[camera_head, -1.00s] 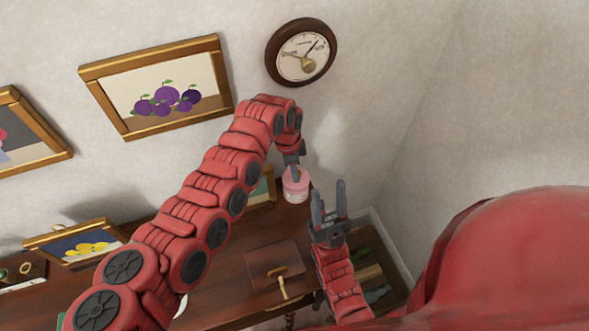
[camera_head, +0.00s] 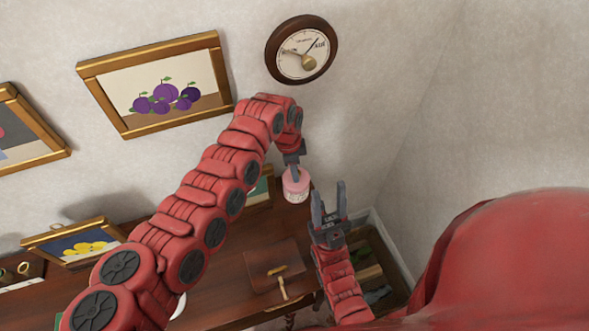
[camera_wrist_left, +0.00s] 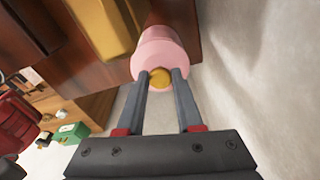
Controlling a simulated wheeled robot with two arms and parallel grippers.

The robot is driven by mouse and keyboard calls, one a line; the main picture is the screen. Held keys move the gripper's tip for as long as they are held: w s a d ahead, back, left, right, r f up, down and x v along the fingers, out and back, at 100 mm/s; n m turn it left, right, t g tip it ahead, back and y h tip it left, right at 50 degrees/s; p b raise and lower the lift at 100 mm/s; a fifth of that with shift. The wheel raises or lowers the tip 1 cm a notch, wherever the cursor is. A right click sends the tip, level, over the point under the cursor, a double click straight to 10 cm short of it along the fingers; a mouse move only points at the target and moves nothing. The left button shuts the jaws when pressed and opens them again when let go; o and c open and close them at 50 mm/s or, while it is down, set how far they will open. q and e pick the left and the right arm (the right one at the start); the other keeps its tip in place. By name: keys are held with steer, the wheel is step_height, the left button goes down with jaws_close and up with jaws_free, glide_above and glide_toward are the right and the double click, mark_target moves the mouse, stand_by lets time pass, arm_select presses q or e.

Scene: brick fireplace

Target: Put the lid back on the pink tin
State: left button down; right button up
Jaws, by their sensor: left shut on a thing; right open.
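The pink tin (camera_head: 297,193) stands upright at the far right end of the desk. In the left wrist view its pink side (camera_wrist_left: 158,35) shows behind the pink lid (camera_wrist_left: 150,62), which has a round gold knob (camera_wrist_left: 160,78). My left gripper (camera_head: 295,176) reaches down from above, shut on the lid's knob, with one finger on each side of it in the left wrist view (camera_wrist_left: 161,76). The lid lines up with the tin; I cannot tell whether it rests fully on the rim. My right gripper (camera_head: 329,192) is open and empty, to the right of the tin.
The dark wooden desk (camera_head: 215,275) runs along the wall. A brown flat thing (camera_head: 262,262) lies on it, in front of the tin. A small framed picture (camera_head: 263,188) stands just left of the tin. A wall clock (camera_head: 301,50) hangs above. The wall corner is at the right.

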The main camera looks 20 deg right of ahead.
stand_by(0.8)
stand_by(0.4)
arm_select(q)
jaws_free()
stand_by(0.3)
stand_by(0.6)
steer(key=shift+r, duration=1.35)
steer(key=shift+r+p, duration=0.5)
steer(key=shift+r, duration=2.15)
steer(key=shift+f, duration=0.1)
